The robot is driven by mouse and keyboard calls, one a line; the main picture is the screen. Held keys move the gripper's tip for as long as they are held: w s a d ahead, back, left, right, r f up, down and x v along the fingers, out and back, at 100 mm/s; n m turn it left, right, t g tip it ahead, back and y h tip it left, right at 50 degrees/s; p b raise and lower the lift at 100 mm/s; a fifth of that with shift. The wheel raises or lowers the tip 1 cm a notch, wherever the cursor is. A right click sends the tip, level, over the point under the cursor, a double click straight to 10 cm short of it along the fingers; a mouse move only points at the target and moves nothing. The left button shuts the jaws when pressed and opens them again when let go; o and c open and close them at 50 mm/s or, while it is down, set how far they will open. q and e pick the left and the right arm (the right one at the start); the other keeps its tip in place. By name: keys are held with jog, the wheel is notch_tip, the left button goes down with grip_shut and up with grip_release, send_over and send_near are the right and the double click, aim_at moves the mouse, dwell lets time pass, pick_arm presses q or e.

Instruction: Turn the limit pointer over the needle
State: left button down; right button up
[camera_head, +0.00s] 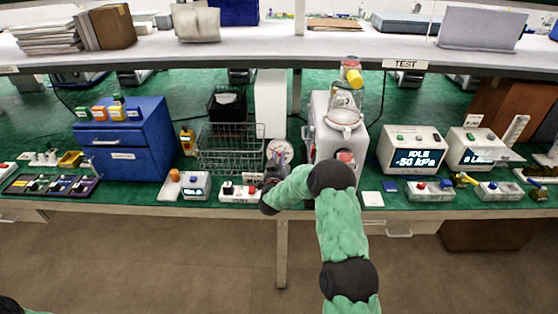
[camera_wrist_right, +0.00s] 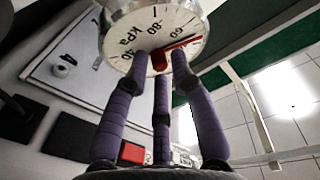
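The round dial gauge (camera_head: 279,151) stands upright on the bench, left of the pump unit. In the right wrist view its white face (camera_wrist_right: 185,20) shows upside-down black figures and kPa. A red hub (camera_wrist_right: 159,61) sits at the dial's middle, and a thin red hand (camera_wrist_right: 187,42) runs from it toward the right rim. I cannot tell the limit pointer from the needle. My right gripper (camera_head: 272,168) is in front of the dial; in its wrist view its purple fingers (camera_wrist_right: 160,62) are spread around the hub, with gaps beside it. Contact is unclear. My left gripper is out of view.
The pump unit (camera_head: 320,140) with a glass jar (camera_head: 344,102) stands close on the right. A display box (camera_head: 413,152) reads IDLE, -50 kPa.

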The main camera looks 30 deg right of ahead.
grip_shut()
jog(key=shift+d+r+n+b, duration=0.1)
jog(key=shift+n+b, duration=0.25)
jog(key=shift+n, duration=0.05)
grip_release()
jog(key=v, duration=1.2)
